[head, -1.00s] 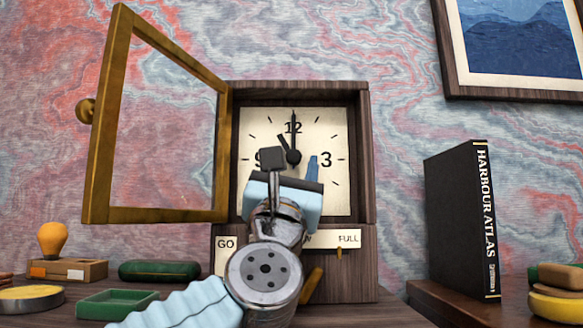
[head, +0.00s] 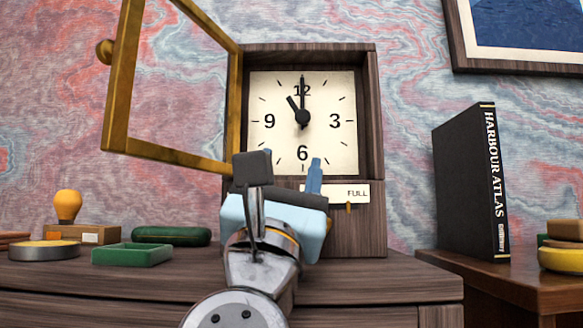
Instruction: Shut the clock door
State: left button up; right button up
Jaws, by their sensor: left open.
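The clock (head: 377,150) stands on the desk as a dark wooden case with a pale dial (head: 275,95) and black hands. Its brass-framed clock door (head: 117,90) is swung open to the left, with a round knob (head: 104,51) on its outer face. My left gripper (head: 283,174) is open and empty in front of the clock's lower part, below the dial. It hides part of the label strip and the lower left of the case. My right gripper is not in view.
A black book (head: 460,185) stands on a side shelf at right.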

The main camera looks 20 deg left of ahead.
aim_at(121, 53)
jog(key=k+l, duration=0.1)
jog(key=k, duration=0.65)
jog(key=k+l, duration=0.1)
jog(key=k, duration=0.65)
